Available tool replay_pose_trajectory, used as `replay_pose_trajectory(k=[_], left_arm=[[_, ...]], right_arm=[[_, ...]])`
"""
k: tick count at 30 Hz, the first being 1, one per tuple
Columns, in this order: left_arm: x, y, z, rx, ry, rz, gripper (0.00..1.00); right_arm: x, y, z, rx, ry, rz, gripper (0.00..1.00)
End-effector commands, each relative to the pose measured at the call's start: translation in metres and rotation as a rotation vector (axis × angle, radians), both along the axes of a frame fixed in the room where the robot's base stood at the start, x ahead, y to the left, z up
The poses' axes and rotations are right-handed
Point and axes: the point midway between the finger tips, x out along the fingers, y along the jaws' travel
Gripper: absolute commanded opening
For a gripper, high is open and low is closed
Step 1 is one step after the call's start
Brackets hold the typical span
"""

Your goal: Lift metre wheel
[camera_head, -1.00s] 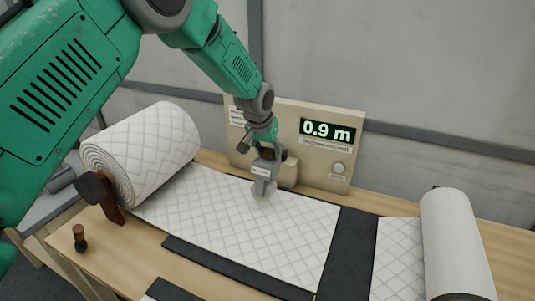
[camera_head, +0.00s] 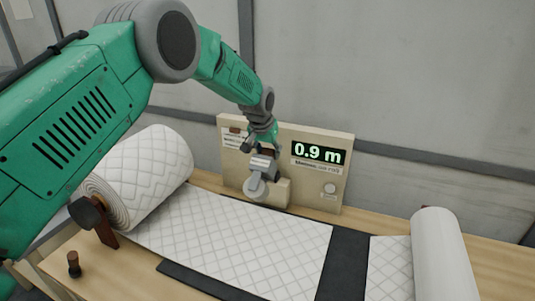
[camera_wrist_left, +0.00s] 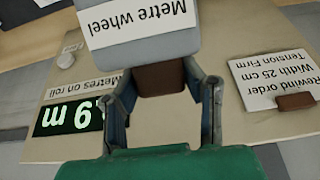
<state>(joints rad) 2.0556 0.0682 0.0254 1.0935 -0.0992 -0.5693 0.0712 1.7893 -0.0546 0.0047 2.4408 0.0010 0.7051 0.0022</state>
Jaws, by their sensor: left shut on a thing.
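The metre wheel (camera_head: 256,187) is a grey wheel on an arm with a brown grip, in front of the beige display board. It is tilted up and appears clear of the quilted wadding (camera_head: 240,235). My left gripper (camera_head: 264,148) is shut on its brown grip. In the left wrist view, the fingers (camera_wrist_left: 165,95) sit on both sides of the brown grip (camera_wrist_left: 160,78), and the "Metre wheel" label (camera_wrist_left: 138,22) shows upside down. The display (camera_head: 318,152) reads 0.9 m. My right gripper is not in view.
A large wadding roll (camera_head: 145,175) rests on a stand at the left. A narrower white roll (camera_head: 440,255) stands at the right. A dark strip (camera_head: 345,262) crosses the wooden table beside the sheet. A small dark peg (camera_head: 74,264) stands at the front left.

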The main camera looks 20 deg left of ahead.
Motion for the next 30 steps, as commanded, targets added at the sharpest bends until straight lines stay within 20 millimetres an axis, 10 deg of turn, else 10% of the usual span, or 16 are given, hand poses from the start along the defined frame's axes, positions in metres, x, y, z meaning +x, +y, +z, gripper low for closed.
replay_pose_trajectory(k=[12,13,14,30], left_arm=[[0.003,0.0,0.001,0.001,-0.008,-0.001,0.0],[0.003,0.0,0.002,0.001,-0.008,-0.001,0.47],[0.003,0.0,0.002,0.001,-0.008,-0.001,0.57],[-0.008,0.0,0.026,0.001,-0.006,-0.001,0.59]], right_arm=[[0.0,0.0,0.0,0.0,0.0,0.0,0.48],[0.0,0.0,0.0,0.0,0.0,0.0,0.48],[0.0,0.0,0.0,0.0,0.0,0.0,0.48],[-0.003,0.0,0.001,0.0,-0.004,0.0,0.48]])
